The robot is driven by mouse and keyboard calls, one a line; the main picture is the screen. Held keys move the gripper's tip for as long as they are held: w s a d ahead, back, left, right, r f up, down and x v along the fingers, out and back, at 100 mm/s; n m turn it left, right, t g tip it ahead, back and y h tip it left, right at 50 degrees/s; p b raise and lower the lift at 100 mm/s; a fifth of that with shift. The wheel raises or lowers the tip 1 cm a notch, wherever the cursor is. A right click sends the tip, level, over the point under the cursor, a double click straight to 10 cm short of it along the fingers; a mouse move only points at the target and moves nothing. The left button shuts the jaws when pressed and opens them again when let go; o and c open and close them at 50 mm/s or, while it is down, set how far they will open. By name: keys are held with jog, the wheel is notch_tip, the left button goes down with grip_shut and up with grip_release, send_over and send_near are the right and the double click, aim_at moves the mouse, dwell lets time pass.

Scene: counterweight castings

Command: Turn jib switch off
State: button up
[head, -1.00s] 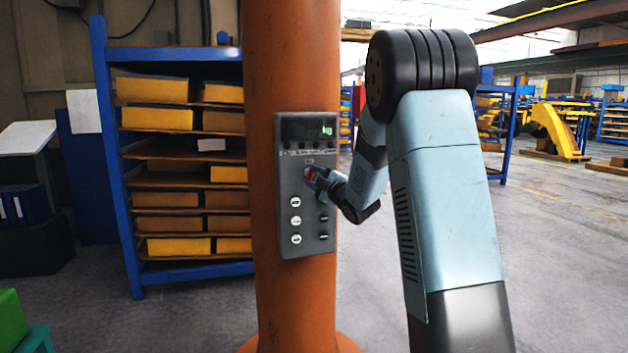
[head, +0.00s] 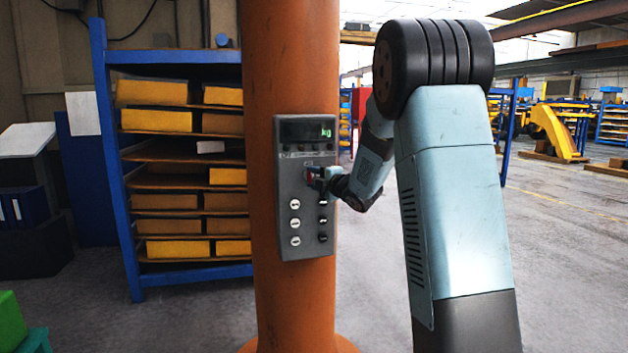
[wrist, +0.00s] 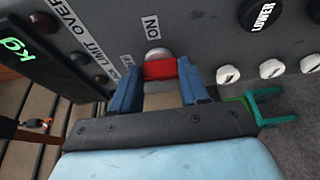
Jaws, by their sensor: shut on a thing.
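The jib switch is a small red rotary handle on a grey round base. It sits on the grey control panel (head: 306,232), which is fixed to an orange column (head: 291,70). In the wrist view the red jib switch (wrist: 160,69) lies between the two blue fingers of my gripper (wrist: 160,80), under a white ON label (wrist: 151,28). My gripper is shut on it. In the head view my gripper (head: 317,176) reaches the panel from the right and mostly hides the switch.
A lit display (head: 307,130) tops the panel. White buttons (head: 295,222) and dark buttons sit below the switch, near my gripper. A blue rack (head: 113,165) with yellow boxes stands behind the column. A green box (head: 12,320) is at lower left.

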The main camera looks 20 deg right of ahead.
jog(key=shift+a+f, duration=0.25)
jog(key=shift+f, duration=0.05)
jog(key=o, duration=1.1)
jog(key=shift+d+r, duration=0.1)
jog(key=shift+r, duration=0.05)
jog(key=shift+c, duration=0.2)
jog(key=shift+s+d, duration=0.1)
jog(key=shift+s, duration=0.05)
jog(key=v, duration=1.3)
jog(key=shift+s, duration=0.25)
jog(key=shift+d, duration=0.1)
